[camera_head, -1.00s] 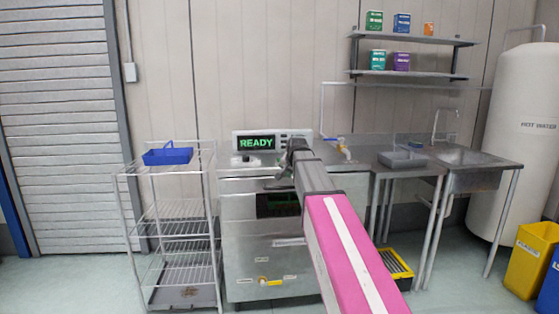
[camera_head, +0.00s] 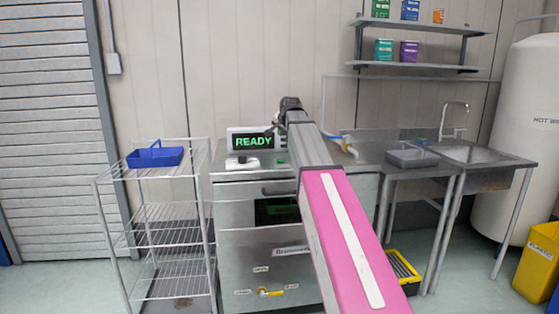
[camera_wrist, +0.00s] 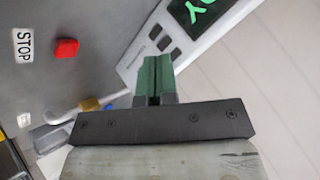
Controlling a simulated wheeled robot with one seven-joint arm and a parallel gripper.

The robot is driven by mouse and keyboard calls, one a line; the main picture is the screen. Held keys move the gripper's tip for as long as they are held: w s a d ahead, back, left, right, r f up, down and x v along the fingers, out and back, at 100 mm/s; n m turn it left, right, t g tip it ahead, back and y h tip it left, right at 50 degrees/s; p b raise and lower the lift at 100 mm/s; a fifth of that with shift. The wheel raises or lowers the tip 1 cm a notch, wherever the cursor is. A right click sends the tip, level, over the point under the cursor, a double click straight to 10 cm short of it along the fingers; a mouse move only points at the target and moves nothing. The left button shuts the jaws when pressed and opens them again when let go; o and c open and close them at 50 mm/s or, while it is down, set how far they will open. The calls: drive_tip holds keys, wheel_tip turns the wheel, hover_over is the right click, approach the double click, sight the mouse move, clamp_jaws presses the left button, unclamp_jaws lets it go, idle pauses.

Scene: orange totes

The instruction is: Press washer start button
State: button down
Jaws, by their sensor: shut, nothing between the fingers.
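The steel washer (camera_head: 240,215) stands in the middle of the head view, its display (camera_head: 253,142) reading READY in green. A small green patch (camera_head: 281,162) shows on its top; I cannot tell whether it is the start button. In the wrist view, a red button (camera_wrist: 67,48) lies beside a STOP label (camera_wrist: 22,45), left of my gripper. My gripper (camera_wrist: 153,62) has its green fingers shut together, with nothing between them. The display panel (camera_wrist: 185,40) is just beyond them. In the head view my arm hides part of the panel, and the fingertips are unclear.
A wire rack (camera_head: 160,225) with a blue basket (camera_head: 155,155) stands left of the washer. A sink table (camera_head: 465,160) stands at right, below wall shelves (camera_head: 420,27).

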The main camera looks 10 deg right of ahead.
sight(282, 160)
drive_tip(key=shift+f, duration=0.1)
drive_tip(key=shift+f, duration=4.35)
drive_tip(key=shift+f, duration=0.1)
drive_tip(key=shift+f, duration=0.3)
drive_tip(key=shift+f, duration=0.45)
drive_tip(key=shift+r, duration=0.9)
